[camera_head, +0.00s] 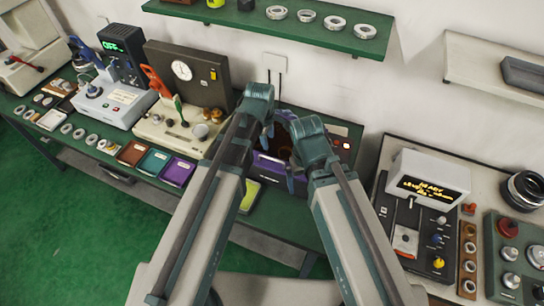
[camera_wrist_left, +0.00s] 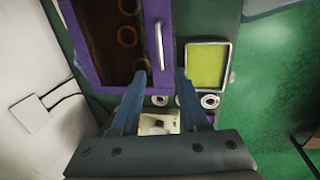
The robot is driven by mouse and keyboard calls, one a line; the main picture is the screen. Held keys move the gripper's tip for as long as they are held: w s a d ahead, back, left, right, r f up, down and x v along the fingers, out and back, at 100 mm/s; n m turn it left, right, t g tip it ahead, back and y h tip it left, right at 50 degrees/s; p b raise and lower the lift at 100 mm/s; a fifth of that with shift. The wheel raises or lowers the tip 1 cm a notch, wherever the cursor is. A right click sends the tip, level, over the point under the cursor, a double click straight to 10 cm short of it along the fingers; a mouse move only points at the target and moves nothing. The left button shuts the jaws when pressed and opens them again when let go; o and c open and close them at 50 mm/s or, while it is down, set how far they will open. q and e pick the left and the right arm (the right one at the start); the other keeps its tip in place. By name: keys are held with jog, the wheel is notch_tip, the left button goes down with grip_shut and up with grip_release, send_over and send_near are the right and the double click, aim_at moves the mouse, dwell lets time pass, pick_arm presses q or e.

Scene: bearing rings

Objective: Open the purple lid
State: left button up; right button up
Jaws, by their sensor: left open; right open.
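The purple lid (camera_wrist_left: 149,20) has a brown see-through window with round shapes visible beneath it. A silver bar handle (camera_wrist_left: 159,42) runs along its purple edge. The lid lies flat and looks closed. In the head view the purple box (camera_head: 272,163) is partly hidden behind my arms. My left gripper (camera_wrist_left: 161,76) is open, its two fingers pointing toward the handle's near end, with nothing between them. It also shows in the head view (camera_head: 268,132), above the box. My right gripper (camera_head: 298,180) is open at the box's right side, its fingers partly hidden by its own arm.
A yellow-green tray (camera_wrist_left: 208,66) lies beside the box, with metal rings (camera_wrist_left: 210,101) near it. Machines (camera_head: 183,120) stand to the left on the green bench. A display unit (camera_head: 428,180) stands at right. A green shelf (camera_head: 300,33) hangs above.

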aim_at(271, 159)
pick_arm(q)
jog(key=f+b, duration=0.4)
jog(key=w+f+b, duration=0.1)
jog(key=f+b, duration=0.3)
jog(key=w+f+b, duration=0.1)
jog(key=f+b, duration=0.3)
jog(key=f, duration=0.1)
jog(key=shift+w+d, duration=0.2)
jog(key=shift+d, duration=0.15)
jog(key=shift+r, duration=0.1)
grip_shut()
dwell(0.9)
